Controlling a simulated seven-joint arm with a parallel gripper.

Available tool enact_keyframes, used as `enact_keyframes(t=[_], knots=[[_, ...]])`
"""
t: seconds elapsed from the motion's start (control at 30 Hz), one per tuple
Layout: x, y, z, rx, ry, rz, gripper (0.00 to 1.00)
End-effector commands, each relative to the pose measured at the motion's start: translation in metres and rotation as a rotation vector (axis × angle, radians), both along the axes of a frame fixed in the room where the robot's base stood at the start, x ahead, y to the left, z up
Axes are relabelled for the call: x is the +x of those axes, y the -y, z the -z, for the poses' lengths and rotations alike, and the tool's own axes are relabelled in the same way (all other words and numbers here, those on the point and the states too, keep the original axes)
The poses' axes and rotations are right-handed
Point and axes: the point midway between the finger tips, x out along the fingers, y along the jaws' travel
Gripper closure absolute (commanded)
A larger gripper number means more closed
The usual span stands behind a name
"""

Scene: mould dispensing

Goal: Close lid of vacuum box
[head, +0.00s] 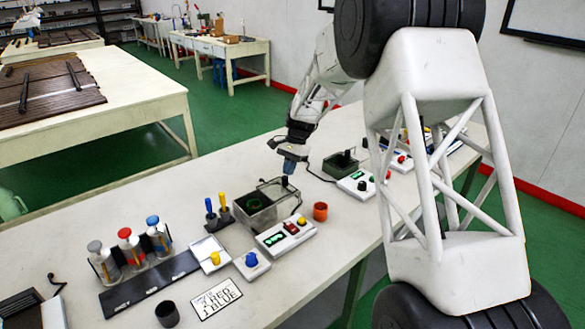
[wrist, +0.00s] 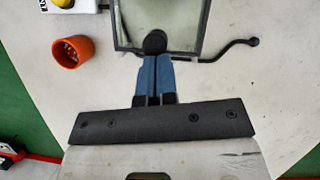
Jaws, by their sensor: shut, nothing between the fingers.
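The vacuum box (head: 246,217) is a grey metal box on the white table in the head view, with something green inside. Its clear, dark-framed lid (head: 295,202) shows at the box's right side; its exact tilt is hard to tell. In the wrist view the lid's grey-framed pane (wrist: 185,25) is at the top, with a round black knob (wrist: 154,41) at its near edge. My gripper (head: 287,171) is above the lid in the head view. Its blue fingers (wrist: 154,58) are together and empty, with their tips at the knob; whether they touch it is unclear.
An orange cup (head: 320,211) and a control box (head: 286,237) with a green display stand close to the vacuum box. Blue and yellow-handled tools (head: 217,211) stand to its left. A dark hose (wrist: 230,48) runs beside the lid. A bottle rack (head: 132,254) is further left.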

Motion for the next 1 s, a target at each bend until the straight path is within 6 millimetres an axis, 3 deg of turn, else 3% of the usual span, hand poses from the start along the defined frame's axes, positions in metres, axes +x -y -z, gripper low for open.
enact_keyframes(t=[0.5,1.0], knots=[[-0.062,-0.061,0.001,-0.001,-0.003,-0.001,1.0],[-0.066,-0.065,0.003,-0.002,-0.005,-0.001,1.0]])
